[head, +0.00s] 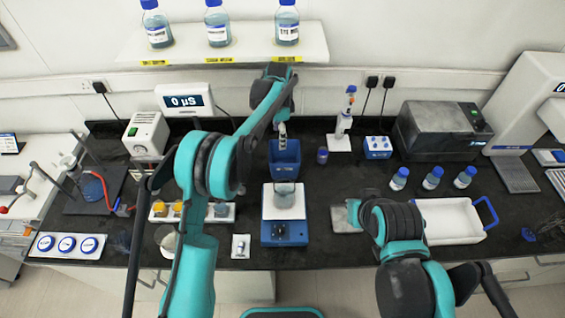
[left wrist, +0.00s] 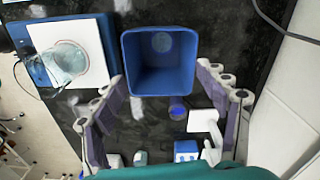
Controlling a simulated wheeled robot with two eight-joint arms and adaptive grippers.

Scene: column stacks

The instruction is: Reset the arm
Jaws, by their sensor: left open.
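My left arm reaches from the left over the bench. Its gripper (head: 282,129) is above the back of a blue open bin (head: 285,170). In the left wrist view the gripper (left wrist: 160,75) is open, its two fingers spread with nothing between them, and the blue bin (left wrist: 127,65) lies beyond the tips. A round greyish shape (left wrist: 162,42) shows inside the bin; I cannot tell what it is. My right arm comes in at the lower right, bent over the front of the bench. Its gripper is hidden.
A beaker (head: 285,190) stands on a blue and white stirrer (head: 284,233) in front of the bin. A white tray (head: 449,222) and several blue-capped bottles are at the right. A shelf (head: 190,50) with bottles hangs above. A pipette stand (head: 340,143) is right of the bin.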

